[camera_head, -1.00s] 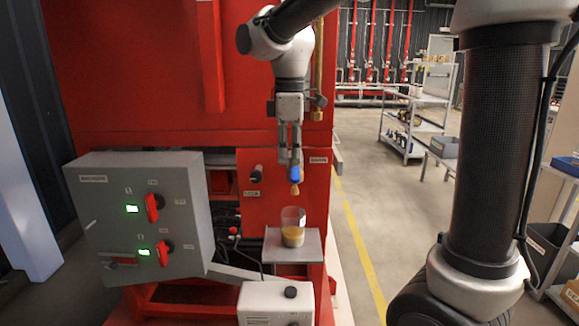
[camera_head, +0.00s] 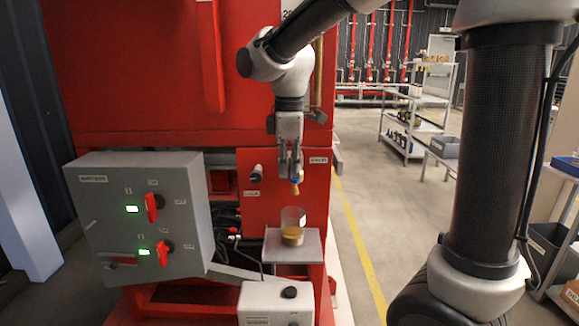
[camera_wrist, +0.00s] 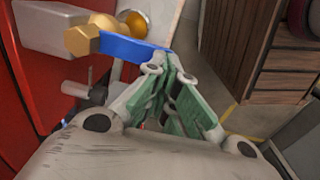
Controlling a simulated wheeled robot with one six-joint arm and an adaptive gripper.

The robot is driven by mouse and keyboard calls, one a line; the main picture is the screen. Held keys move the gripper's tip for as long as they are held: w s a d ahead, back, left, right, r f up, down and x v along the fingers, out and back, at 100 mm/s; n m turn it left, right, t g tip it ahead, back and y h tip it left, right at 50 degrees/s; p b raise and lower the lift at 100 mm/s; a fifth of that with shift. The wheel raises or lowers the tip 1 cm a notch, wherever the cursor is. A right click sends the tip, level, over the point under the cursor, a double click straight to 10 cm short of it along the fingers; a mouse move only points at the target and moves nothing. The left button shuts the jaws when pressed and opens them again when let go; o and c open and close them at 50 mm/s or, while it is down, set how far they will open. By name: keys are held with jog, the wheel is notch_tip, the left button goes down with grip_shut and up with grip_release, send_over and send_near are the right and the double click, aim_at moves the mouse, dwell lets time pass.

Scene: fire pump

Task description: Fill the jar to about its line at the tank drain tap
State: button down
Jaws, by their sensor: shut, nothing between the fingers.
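The clear jar (camera_head: 293,217) stands upright on a small grey shelf (camera_head: 280,250) below the tank drain tap. Amber liquid (camera_head: 292,236) fills roughly its lower half. I cannot make out its line. The brass tap (camera_head: 295,189) hangs above the jar; it also shows in the wrist view (camera_wrist: 82,41), with its blue lever (camera_wrist: 130,47). My gripper (camera_head: 290,172) points down beside the tap. In the wrist view its fingers (camera_wrist: 166,68) are shut and empty at the lever's free end, close to or touching it. No stream is clearly visible.
A grey control box (camera_head: 140,215) with green displays and red switches stands left of the shelf. A white box (camera_head: 275,303) sits below it. The red tank (camera_head: 150,70) stands close behind my gripper. Open floor (camera_head: 375,215) lies to the right, before shelving.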

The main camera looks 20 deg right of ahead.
jog(key=shift+f+t, duration=0.15)
jog(key=shift+t, duration=0.15)
jog(key=shift+s+a+f+t+h, duration=0.1)
jog(key=shift+s+f+t+h, duration=0.1)
jog(key=shift+f+t, duration=0.35)
jog(key=shift+s+f+t+h, duration=0.1)
jog(key=shift+f+t+h, duration=0.15)
jog(key=shift+f, duration=0.45)
jog(key=shift+r, duration=0.8)
